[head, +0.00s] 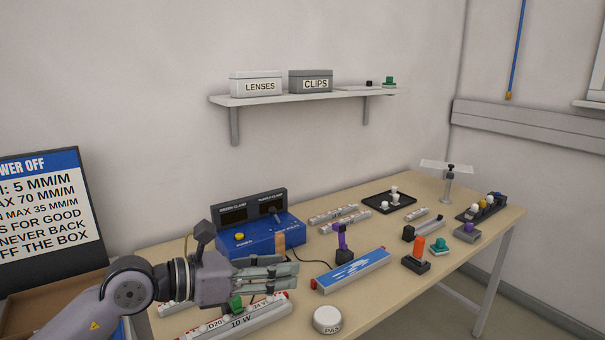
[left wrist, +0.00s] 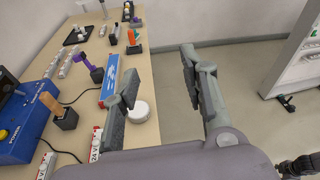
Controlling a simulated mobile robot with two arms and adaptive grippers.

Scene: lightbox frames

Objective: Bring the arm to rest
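My left gripper (head: 290,271) reaches in from the left above the front left part of the wooden table (head: 390,262). In the left wrist view my left gripper (left wrist: 158,70) has its two fingers well apart, with nothing between them. In the head view it is in front of the blue box (head: 262,240) and above a white lightbox bar marked 10 W (head: 245,320), partly hiding both. I cannot tell how high it hovers. My right gripper is not clearly seen in either view.
A blue-and-white panel (head: 350,270), a round white puck (head: 327,319) and an orange-topped holder (head: 417,250) stand on the table. A shelf (head: 290,98) holds labelled boxes. A sign (head: 45,210) stands at left. Open floor (left wrist: 235,110) lies beyond the table edge.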

